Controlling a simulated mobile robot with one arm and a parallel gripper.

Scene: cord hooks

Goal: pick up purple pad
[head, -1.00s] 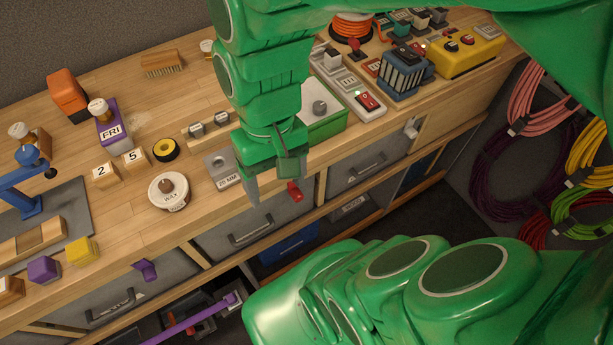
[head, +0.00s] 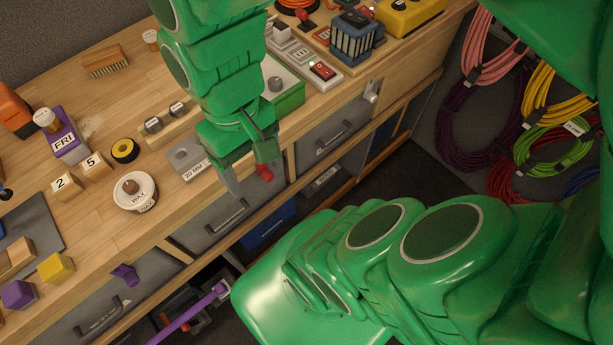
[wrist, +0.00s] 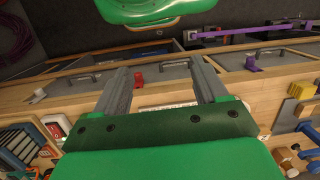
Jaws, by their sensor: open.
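Several purple things show, and I cannot tell for certain which is the pad. A purple block (head: 18,294) sits at the bench's front left edge, beside a yellow block (head: 56,267). A small purple piece (head: 125,274) sticks out from a drawer front below the bench top; it also shows in the wrist view (wrist: 252,63). A purple box marked FRI (head: 66,142) stands farther back. My gripper (head: 248,178) is open and empty at the bench's front edge, well right of these purple things. Its spread fingers show in the wrist view (wrist: 163,84).
A white WAX tin (head: 135,192) and number blocks stand left of my gripper. A red piece (head: 264,172) on the drawer front is close by my fingers. A purple bar (head: 187,318) extends below the drawers. Coiled cords (head: 545,92) hang at right.

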